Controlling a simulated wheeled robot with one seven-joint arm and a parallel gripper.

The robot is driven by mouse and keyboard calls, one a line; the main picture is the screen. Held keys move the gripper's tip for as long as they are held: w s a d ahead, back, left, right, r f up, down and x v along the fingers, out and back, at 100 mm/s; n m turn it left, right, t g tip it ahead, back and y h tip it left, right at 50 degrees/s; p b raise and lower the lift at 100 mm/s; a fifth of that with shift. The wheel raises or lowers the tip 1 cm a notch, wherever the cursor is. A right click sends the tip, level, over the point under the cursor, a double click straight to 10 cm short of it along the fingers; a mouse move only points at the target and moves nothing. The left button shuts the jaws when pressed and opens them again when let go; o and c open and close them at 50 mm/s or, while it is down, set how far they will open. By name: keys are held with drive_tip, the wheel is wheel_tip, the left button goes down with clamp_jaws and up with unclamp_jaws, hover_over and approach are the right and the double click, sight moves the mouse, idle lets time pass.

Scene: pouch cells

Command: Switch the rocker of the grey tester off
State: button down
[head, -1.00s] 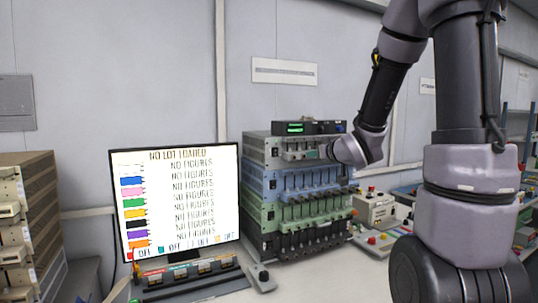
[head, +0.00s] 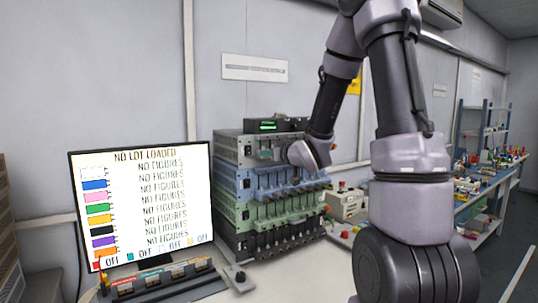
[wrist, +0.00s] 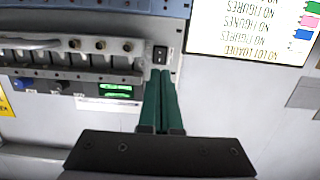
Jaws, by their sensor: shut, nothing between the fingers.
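The grey tester (head: 228,151) is the top rack unit of the stack, under a small black box with a green display. In the wrist view, which is upside down, its grey front panel (wrist: 145,65) carries a black rocker (wrist: 160,54). My gripper (wrist: 162,72), with dark green fingers, is shut and empty. Its tips are in line with the rocker and appear very close to it; I cannot tell whether they touch. Which way the rocker is tipped is too small to tell. In the head view my wrist covers the right part of the grey tester.
Blue (head: 224,180), green and black units are stacked below. A monitor (head: 143,205) reading NO LOT LOADED stands left of the stack. A row of slots (head: 160,278) lies before it. A beige box (head: 346,205) with a red button stands to the right.

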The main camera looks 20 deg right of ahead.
sight(249, 153)
drive_tip(key=x, duration=0.9)
drive_tip(key=shift+w+a, duration=0.1)
drive_tip(key=shift+w, duration=0.15)
drive_tip(key=shift+w+f, duration=0.1)
drive_tip(key=shift+w, duration=0.1)
